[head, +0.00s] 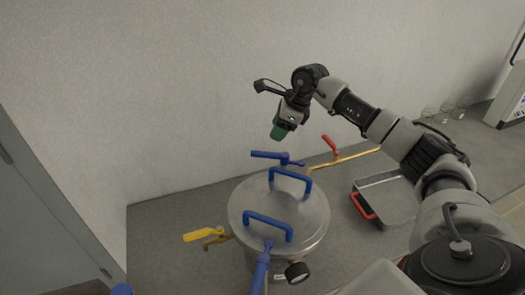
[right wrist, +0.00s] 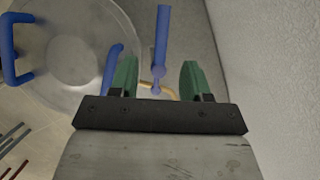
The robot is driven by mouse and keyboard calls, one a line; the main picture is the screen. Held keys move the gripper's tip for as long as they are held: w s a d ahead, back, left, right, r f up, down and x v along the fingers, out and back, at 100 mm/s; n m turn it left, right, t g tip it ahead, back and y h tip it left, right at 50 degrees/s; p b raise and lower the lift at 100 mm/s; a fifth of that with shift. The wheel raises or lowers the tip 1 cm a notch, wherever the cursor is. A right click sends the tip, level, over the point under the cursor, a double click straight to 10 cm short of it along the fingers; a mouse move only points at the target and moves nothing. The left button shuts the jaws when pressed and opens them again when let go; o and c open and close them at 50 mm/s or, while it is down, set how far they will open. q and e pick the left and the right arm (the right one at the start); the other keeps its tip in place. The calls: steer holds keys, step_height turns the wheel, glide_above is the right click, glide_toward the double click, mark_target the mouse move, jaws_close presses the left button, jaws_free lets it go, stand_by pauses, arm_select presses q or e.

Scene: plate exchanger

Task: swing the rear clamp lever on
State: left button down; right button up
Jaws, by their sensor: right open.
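The rear clamp lever (head: 268,154) is blue and sits at the back edge of the round steel lid (head: 255,205). In the head view its bar points left from its pivot, roughly along the rim. My right gripper (head: 279,132), with green fingertips, hangs above and slightly behind the lever, apart from it. In the right wrist view the gripper (right wrist: 157,78) is open and empty. The blue lever (right wrist: 163,38) shows lengthwise beyond the gap between the fingers. My left gripper is not in view.
Two blue lid handles (head: 290,178) (head: 268,224) stand on the lid. A front blue lever (head: 261,268) and a dark gauge (head: 298,271) are at the near side. A yellow-handled valve (head: 204,235) is left, a red-handled valve (head: 330,145) behind right. A red-handled tray (head: 385,180) lies right. The wall is close behind.

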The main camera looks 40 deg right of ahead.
mark_target(267, 153)
steer(key=shift+w+d+f+p, duration=0.1)
steer(key=shift+d+f+p, duration=0.2)
steer(key=shift+f, duration=0.15)
steer(key=p+x, duration=0.2)
steer(key=x, duration=0.6)
steer(key=shift+f+p, duration=0.25)
steer(key=shift+p, duration=0.05)
steer(key=shift+w+a+f, duration=0.1)
steer(key=shift+f, duration=0.4)
jaws_close()
